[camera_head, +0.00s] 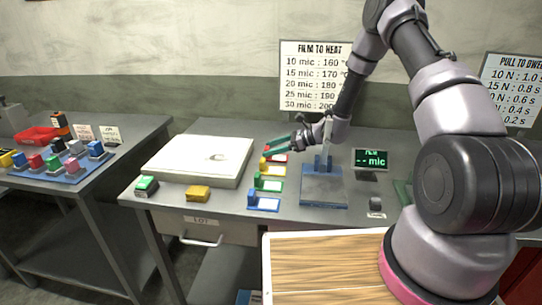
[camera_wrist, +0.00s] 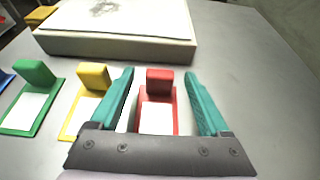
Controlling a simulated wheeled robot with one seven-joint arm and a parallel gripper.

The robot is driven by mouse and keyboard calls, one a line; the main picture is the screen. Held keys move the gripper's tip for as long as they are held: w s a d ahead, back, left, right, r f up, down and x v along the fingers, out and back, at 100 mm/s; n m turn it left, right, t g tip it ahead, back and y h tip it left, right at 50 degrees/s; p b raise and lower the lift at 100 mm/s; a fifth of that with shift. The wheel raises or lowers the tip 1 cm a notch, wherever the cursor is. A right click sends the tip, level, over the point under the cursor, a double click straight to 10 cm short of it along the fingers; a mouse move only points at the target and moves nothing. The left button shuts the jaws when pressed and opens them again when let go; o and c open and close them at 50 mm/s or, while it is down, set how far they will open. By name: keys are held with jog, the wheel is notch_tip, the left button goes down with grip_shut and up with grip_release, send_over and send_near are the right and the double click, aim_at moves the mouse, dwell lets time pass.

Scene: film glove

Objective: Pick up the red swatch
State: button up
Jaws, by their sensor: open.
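The red swatch (camera_wrist: 159,82) is a red block standing at the back end of a red-edged white card (camera_wrist: 157,118) in the wrist view. My gripper (camera_wrist: 160,88) is open, with one teal finger on each side of the red swatch. The left finger is between the yellow swatch and the red one. In the head view my gripper (camera_head: 272,146) is low over the table beside the red swatch (camera_head: 268,149), which the fingers partly hide.
A yellow swatch (camera_wrist: 93,77) and a green swatch (camera_wrist: 34,73) stand in a row to the left. A pale slab (camera_wrist: 115,44) lies behind them. A blue stand (camera_head: 323,187) is right of the row in the head view. Table room is clear right of my gripper in the wrist view.

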grip_shut()
jog(key=shift+r, duration=0.1)
